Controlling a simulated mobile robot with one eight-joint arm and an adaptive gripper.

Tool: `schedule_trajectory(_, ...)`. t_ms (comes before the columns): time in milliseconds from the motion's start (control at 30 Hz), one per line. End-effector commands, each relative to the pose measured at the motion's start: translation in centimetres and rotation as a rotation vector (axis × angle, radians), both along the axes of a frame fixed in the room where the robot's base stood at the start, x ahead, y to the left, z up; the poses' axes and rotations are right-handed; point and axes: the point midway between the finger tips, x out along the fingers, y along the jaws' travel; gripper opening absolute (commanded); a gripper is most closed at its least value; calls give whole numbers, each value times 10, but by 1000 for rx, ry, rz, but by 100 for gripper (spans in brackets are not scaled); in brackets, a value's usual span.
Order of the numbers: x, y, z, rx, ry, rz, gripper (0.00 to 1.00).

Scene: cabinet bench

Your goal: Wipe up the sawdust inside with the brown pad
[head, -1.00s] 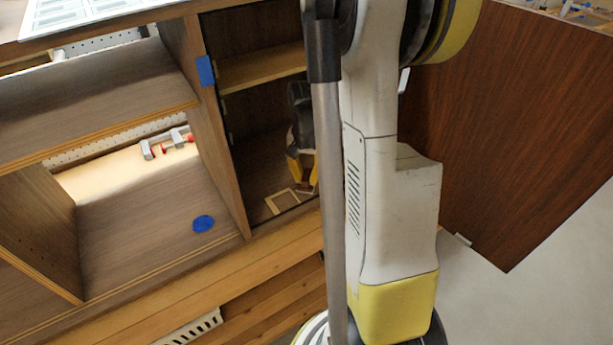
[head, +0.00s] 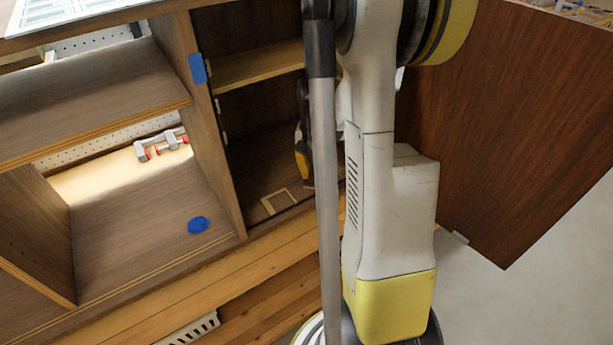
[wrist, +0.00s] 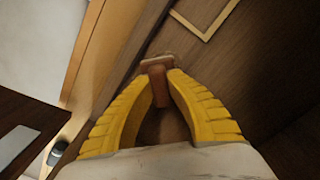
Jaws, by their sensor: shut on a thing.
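The brown pad (wrist: 157,82) is between the yellow fingertips of my gripper (wrist: 160,84) in the wrist view, and the gripper is shut on it. The pad is low at the cabinet floor (wrist: 225,75); I cannot tell whether it touches. In the head view my gripper (head: 303,168) is inside the tall right compartment, below its shelf, partly hidden behind my arm. The pad is not clear there. I cannot make out sawdust for certain in either view.
A pale rectangular outline (head: 280,201) lies on the compartment floor near the front edge; it also shows in the wrist view (wrist: 205,14). The shelf (head: 260,67) is above. The open door (head: 500,130) stands to the right. A blue disc (head: 198,225) and clamp (head: 162,144) sit in the left bay.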

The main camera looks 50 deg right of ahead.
Motion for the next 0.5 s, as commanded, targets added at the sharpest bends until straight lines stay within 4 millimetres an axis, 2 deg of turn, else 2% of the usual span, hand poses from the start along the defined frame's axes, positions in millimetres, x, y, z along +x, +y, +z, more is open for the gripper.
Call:
schedule_trajectory(267,-3,-12,-1,0,0,-2,0)
schedule_trajectory(500,-8,-34,-3,0,0,-2,0)
